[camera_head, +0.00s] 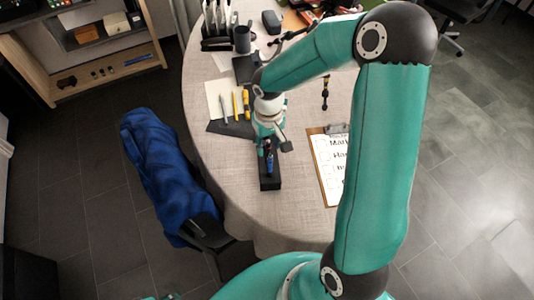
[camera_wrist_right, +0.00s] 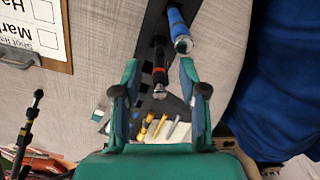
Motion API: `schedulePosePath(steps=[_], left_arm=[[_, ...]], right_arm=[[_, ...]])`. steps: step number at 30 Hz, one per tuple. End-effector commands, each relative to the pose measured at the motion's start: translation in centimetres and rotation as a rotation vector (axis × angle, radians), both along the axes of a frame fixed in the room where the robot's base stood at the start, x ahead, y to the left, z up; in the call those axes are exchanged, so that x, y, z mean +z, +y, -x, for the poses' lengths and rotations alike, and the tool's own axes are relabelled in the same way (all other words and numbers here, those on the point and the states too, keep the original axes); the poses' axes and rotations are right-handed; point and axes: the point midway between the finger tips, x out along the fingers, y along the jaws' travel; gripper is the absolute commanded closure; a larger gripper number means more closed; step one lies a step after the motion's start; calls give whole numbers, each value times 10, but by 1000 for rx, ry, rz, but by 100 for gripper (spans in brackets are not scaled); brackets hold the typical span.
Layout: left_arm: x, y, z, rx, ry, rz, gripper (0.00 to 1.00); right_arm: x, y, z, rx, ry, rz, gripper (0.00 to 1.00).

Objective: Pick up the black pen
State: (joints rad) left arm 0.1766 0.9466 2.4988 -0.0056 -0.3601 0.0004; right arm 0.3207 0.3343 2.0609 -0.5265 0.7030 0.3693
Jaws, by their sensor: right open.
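In the right wrist view a black pen (camera_wrist_right: 159,58) with a red ring and a silver end stands out of a dark holder (camera_wrist_right: 150,28). A blue pen (camera_wrist_right: 178,30) stands beside it. My right gripper (camera_wrist_right: 159,78) is open, with one finger on each side of the black pen's end; I cannot tell whether either touches it. In the head view my right gripper (camera_head: 273,147) is over the far end of the black holder (camera_head: 270,183). The blue pen (camera_head: 270,163) shows there, while the black pen is hard to make out.
A clipboard (camera_head: 326,175) lies right of the holder on the round table (camera_head: 225,175). Yellow and grey tools (camera_head: 236,104) lie behind it on the left. A chair with a blue jacket (camera_head: 165,170) stands at the left. The front tabletop is clear.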

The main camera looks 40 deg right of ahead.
Motion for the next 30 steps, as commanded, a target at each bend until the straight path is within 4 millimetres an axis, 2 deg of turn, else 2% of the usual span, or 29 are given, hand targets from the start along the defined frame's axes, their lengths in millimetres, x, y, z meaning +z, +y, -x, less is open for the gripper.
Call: schedulePosePath(steps=[4, 12, 14, 20, 30], left_arm=[[2, 0, 0, 0, 0, 0, 60], [2, 0, 0, 0, 0, 0, 60], [2, 0, 0, 0, 0, 0, 60], [2, 0, 0, 0, 0, 0, 60], [2, 0, 0, 0, 0, 0, 60]], right_arm=[[-17, 0, 0, 0, 2, 0, 58], [-21, 0, 0, -1, -1, 1, 58], [-21, 0, 0, -1, -1, 1, 66], [-20, 0, 0, -1, -1, 1, 99], [-20, 0, 0, 0, -1, 1, 100]])
